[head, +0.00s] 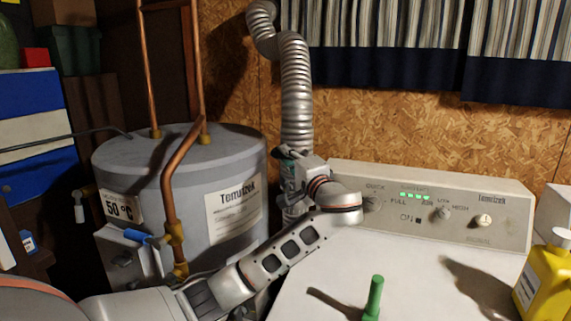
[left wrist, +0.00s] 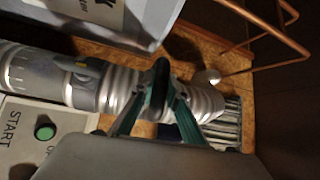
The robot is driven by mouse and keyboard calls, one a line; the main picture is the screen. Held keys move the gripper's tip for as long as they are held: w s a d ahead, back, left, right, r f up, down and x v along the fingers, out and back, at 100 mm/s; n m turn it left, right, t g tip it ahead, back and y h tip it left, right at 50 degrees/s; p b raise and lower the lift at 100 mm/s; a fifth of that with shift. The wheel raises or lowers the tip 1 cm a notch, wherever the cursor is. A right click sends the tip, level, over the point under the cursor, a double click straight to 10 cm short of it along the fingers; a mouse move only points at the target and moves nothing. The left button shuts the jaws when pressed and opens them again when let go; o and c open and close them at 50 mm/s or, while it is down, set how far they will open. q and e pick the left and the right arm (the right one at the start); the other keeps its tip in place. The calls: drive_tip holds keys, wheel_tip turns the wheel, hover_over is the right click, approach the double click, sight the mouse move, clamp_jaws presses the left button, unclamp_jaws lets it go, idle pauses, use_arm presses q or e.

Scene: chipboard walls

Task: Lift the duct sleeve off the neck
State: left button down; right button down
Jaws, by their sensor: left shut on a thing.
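The duct sleeve (head: 297,105) is a silver ribbed tube that runs up the chipboard wall behind the white machine and bends at the top. It also crosses the left wrist view (left wrist: 124,82). A smoother grey tube (left wrist: 40,75), which looks like the neck, lies in line with it there. My left gripper (head: 290,158) is at the lower part of the sleeve, behind the machine's left rear corner. Its teal fingers (left wrist: 160,88) are shut on the sleeve. The gripper and forearm partly hide the joint of sleeve and neck. My right gripper is not in view.
The white machine (head: 420,275) has a control panel (head: 440,208) at its back and a green upright peg (head: 374,295) on top. A grey tank (head: 180,165) with copper pipes (head: 178,170) stands close on the left. A yellow bottle (head: 545,285) stands at right. Striped curtains (head: 400,40) hang behind.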

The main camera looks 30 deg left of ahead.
use_arm(q)
drive_tip(key=shift+r, duration=0.95)
drive_tip(key=c, duration=2)
unclamp_jaws()
drive_tip(key=shift+o, duration=0.2)
drive_tip(key=shift+f, duration=0.15)
drive_tip(key=shift+d, duration=0.2)
drive_tip(key=v, duration=1.1)
drive_tip(key=shift+s+d, duration=0.2)
drive_tip(key=shift+s, duration=0.1)
drive_tip(key=shift+f, duration=0.1)
